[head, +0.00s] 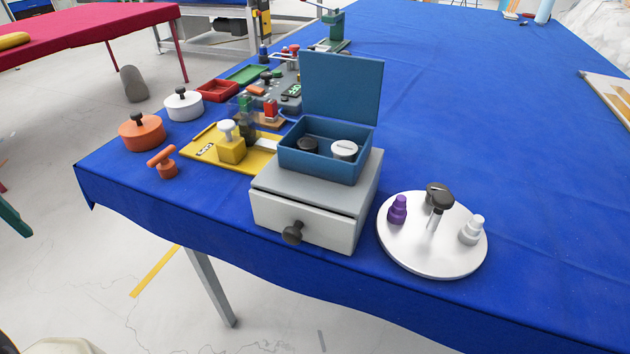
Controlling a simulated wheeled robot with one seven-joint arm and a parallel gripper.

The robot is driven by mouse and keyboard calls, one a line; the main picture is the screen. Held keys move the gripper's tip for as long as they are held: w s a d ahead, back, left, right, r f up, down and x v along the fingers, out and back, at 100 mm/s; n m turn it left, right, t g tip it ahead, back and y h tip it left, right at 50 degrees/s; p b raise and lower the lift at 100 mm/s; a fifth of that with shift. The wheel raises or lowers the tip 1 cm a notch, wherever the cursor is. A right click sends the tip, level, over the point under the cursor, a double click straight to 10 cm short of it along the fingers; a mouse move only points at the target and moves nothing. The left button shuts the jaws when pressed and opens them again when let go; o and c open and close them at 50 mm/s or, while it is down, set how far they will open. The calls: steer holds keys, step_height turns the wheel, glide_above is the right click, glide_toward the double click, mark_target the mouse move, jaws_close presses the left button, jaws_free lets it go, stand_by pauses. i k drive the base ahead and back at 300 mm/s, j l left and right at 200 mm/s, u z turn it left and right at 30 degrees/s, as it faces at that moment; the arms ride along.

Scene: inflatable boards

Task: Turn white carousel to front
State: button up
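The white carousel (425,258) is a round white disc lying on the blue table, right of the grey drawer box. A post with a dark knob (438,194) rises near its middle. A purple stepped piece (398,209) stands on its left side. A white stepped piece (472,230) stands on its right side. The front part of the disc is bare. My gripper is not in view.
The grey drawer box (310,205) with a dark knob stands close left of the carousel, a lidded blue box (325,172) open on top. A yellow board (205,150) and orange and white pots lie further left. The blue tabletop (540,200) right of the carousel is clear.

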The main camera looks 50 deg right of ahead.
mark_target(428, 245)
steer(key=i+j+z, duration=0.1)
steer(key=z, duration=0.25)
steer(key=i+j+z, duration=0.2)
steer(key=z, duration=0.15)
steer(key=i+j+z, duration=0.2)
steer(key=z, duration=0.15)
